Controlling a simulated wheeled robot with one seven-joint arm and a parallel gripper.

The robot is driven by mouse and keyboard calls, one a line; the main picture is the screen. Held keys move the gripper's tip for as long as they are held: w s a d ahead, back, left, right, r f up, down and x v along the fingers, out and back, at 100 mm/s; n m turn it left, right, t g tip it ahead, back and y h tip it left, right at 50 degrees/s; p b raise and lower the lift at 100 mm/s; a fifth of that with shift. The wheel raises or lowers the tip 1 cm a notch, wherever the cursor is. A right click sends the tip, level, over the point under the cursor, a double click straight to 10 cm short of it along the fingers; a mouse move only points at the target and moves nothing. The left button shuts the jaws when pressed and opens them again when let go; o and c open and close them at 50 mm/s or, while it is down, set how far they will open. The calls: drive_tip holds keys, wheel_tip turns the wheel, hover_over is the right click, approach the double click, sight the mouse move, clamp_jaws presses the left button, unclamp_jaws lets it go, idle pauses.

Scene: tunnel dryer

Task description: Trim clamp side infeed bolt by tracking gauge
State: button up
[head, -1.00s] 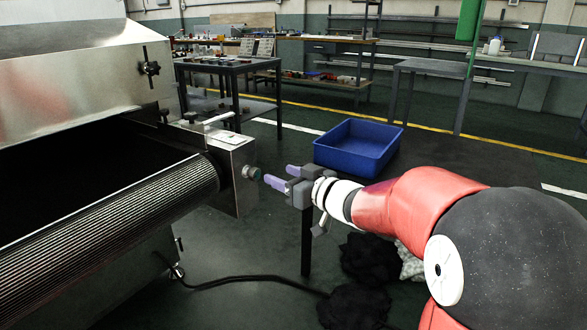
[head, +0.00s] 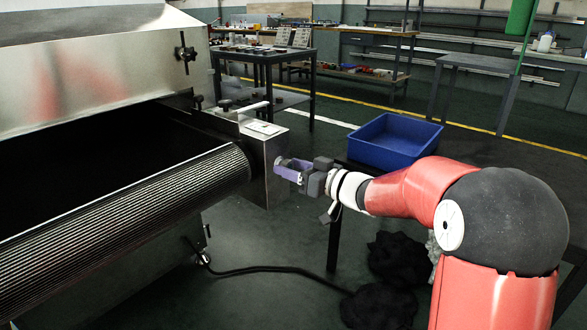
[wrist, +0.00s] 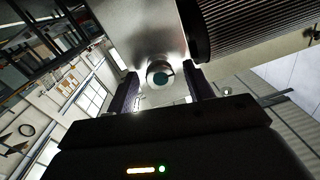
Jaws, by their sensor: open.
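The bolt shows in the wrist view as a round metal head (wrist: 160,76) with a teal centre, on the end face of a metal housing (head: 262,165) beside the belt roller. My gripper (head: 285,169) is open at that end face. In the wrist view its two dark fingers (wrist: 161,92) stand on either side of the bolt head, with visible gaps. In the head view the fingers largely hide the bolt. A small pale plate (head: 263,127) lies on top of the housing; I cannot tell whether it is the tracking gauge, and no reading is legible.
The ribbed belt roller (head: 130,215) runs left of the housing, under the dryer's metal hood (head: 100,75). A blue bin (head: 395,140) stands behind my arm. Dark heaps (head: 385,300) and a black hose (head: 275,268) lie on the floor. A worktable (head: 262,60) stands behind.

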drive_tip(key=c, duration=1)
drive_tip(key=shift+o, duration=0.2)
drive_tip(key=n+b, duration=0.4)
drive_tip(key=n, duration=0.7)
drive_tip(key=n+t+h+b, duration=0.1)
drive_tip(key=n+b, duration=0.2)
drive_tip(key=n, duration=0.8)
drive_tip(key=n+b, duration=0.4)
drive_tip(key=n, duration=0.7)
drive_tip(key=shift+s+a+f+n+t+h+b, duration=0.1)
drive_tip(key=shift+s+f+n+t+h+b, duration=0.1)
drive_tip(key=shift+n+t+h+b, duration=0.15)
